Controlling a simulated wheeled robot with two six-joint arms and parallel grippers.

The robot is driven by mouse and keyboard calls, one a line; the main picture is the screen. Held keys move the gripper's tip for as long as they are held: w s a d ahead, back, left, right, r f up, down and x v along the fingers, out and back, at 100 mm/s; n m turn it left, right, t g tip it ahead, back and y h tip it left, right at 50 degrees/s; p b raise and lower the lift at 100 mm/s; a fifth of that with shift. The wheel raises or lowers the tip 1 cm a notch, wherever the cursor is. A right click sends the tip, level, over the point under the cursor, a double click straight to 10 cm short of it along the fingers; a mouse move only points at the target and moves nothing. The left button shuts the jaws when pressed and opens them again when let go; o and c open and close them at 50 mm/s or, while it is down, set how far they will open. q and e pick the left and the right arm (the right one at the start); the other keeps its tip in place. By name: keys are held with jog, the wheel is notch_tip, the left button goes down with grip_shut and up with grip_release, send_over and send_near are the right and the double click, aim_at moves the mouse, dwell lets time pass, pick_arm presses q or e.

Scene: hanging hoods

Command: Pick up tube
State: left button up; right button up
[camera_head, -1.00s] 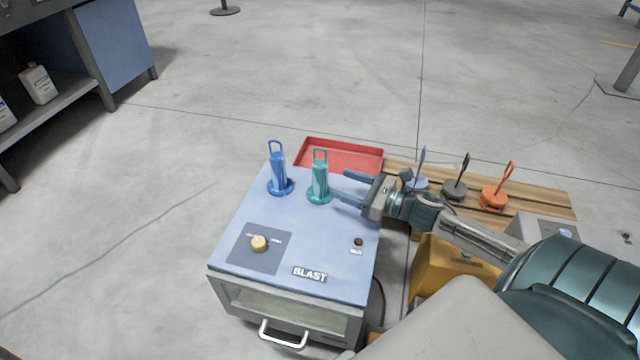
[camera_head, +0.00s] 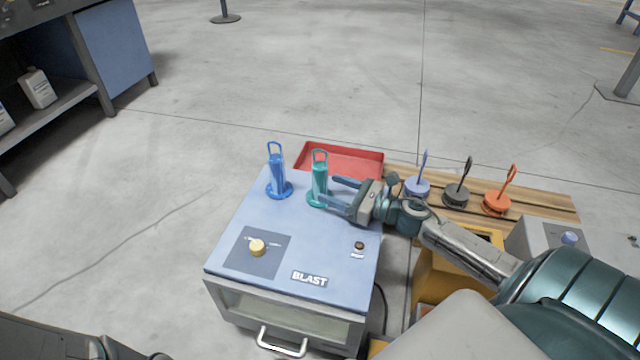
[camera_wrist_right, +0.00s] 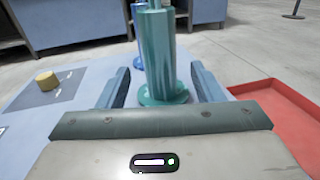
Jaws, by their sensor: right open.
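A teal tube (camera_head: 319,180) with a loop handle and round base stands upright on the blue top of the blast box (camera_head: 300,230). A blue tube (camera_head: 276,173) of like shape stands just left of it. My right gripper (camera_head: 327,191) is open, its fingers pointing left at the teal tube. In the right wrist view the teal tube (camera_wrist_right: 157,50) stands between the two open fingers (camera_wrist_right: 162,88), and I cannot tell whether they touch it. The blue tube is mostly hidden behind it there. My left gripper does not show; part of my body shows at the lower left.
A red tray (camera_head: 345,158) lies behind the box. A wooden rack to the right holds purple (camera_head: 418,186), black (camera_head: 457,195) and orange (camera_head: 497,203) handled discs. A yellow knob (camera_head: 257,248) sits on the box top. A yellow body (camera_head: 440,275) stands under my right arm.

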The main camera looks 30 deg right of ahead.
aim_at(321, 183)
jog(key=shift+x, duration=2.15)
jog(key=c, duration=1.2)
jog(key=shift+r+p, duration=0.2)
jog(key=shift+p, duration=0.15)
